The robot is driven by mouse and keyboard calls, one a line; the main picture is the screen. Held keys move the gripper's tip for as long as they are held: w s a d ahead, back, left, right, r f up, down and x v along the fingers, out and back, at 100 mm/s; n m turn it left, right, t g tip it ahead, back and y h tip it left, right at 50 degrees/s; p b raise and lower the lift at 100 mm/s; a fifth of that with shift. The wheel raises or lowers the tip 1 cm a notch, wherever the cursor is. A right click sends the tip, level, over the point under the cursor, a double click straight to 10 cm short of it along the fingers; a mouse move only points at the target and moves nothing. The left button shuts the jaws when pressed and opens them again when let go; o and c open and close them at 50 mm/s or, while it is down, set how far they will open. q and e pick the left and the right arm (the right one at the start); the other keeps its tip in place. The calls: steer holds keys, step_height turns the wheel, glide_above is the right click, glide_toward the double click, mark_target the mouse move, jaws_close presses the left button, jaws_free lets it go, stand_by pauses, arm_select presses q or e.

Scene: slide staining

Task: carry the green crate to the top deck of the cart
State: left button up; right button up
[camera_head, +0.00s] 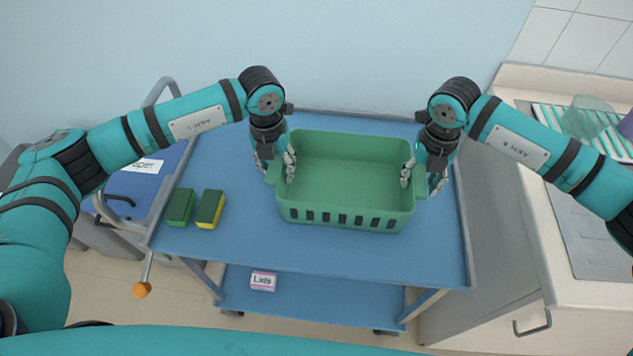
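The green crate (345,217), empty and with slots along its near wall, is level over the middle of the blue top deck (330,258) of the cart. I cannot tell whether its bottom rests on the deck or hangs just above it. My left gripper (277,168) straddles the crate's left end wall, one finger inside and one outside, shut on it. My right gripper (421,181) does the same at the right end wall. The fingers partly hide both ends of the rim.
Two green-and-yellow sponges (180,207) (210,209) lie on the deck left of the crate. A small labelled box (263,281) is on the lower deck (320,300). A counter (570,240) with a striped mat stands at right; a blue bin (137,185) is at left.

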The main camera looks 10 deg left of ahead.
arm_select(q)
steer(key=o, duration=0.4)
steer(key=shift+c, duration=0.2)
arm_select(e)
steer(key=shift+o, duration=1.1)
arm_select(q)
steer(key=shift+d+r, duration=0.1)
steer(key=shift+r, duration=0.15)
arm_select(e)
steer(key=shift+a+r, duration=0.1)
arm_select(q)
steer(key=r, duration=1.1)
steer(key=shift+a+r, duration=0.25)
arm_select(e)
steer(key=shift+s, duration=0.1)
step_height(320, 180, up, 12)
arm_select(q)
steer(key=shift+r, duration=0.1)
